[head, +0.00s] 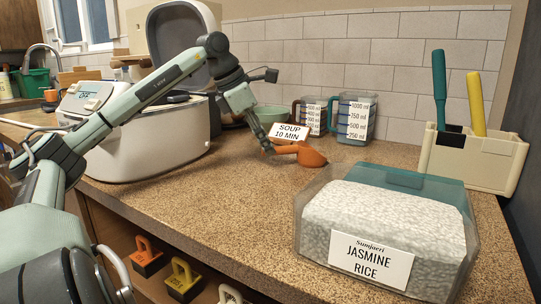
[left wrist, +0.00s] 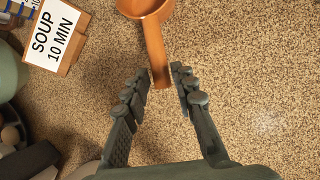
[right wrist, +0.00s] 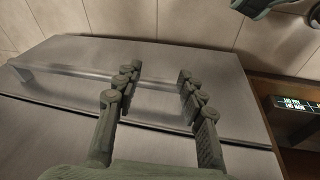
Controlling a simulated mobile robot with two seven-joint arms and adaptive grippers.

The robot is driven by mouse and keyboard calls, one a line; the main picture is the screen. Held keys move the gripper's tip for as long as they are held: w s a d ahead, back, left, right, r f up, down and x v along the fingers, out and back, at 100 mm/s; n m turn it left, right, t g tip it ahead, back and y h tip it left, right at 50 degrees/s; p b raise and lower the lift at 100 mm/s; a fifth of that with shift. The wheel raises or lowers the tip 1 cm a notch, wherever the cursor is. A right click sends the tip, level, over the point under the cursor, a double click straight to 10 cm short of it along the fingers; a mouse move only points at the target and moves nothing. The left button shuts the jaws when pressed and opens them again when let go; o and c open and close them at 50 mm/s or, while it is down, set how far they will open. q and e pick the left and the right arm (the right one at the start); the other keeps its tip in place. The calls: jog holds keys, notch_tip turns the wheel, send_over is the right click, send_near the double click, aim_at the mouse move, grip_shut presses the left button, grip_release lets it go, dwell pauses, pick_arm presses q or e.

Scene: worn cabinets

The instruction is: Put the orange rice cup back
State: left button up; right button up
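The orange rice cup (head: 309,155) lies on the speckled counter, left of and behind the clear rice box (head: 452,262) labelled "Jasmine Rice", which has a teal lid. My left gripper (head: 270,148) is low over the counter at the cup's handle end. In the left wrist view, the cup (left wrist: 155,45) points its handle toward me, and the handle's end sits between the spread fingertips of the left gripper (left wrist: 160,88). A gap shows on both sides of the handle. My right gripper (right wrist: 155,84) is open and empty in front of a grey metal appliance front.
A "Soup 10 min" sign (head: 288,132) stands close beside the cup. Measuring jugs (head: 354,118) and a green bowl (head: 270,113) are behind. A rice cooker (head: 160,148) stands left, a utensil caddy (head: 470,160) right. A metal bar handle (right wrist: 70,75) crosses the appliance.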

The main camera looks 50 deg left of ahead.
pick_arm(q)
jog(key=v, duration=0.8)
jog(key=shift+r+b, duration=0.2)
jog(key=shift+b, duration=0.1)
pick_arm(e)
notch_tip(320, 180, up, 2)
jog(key=shift+r, duration=0.1)
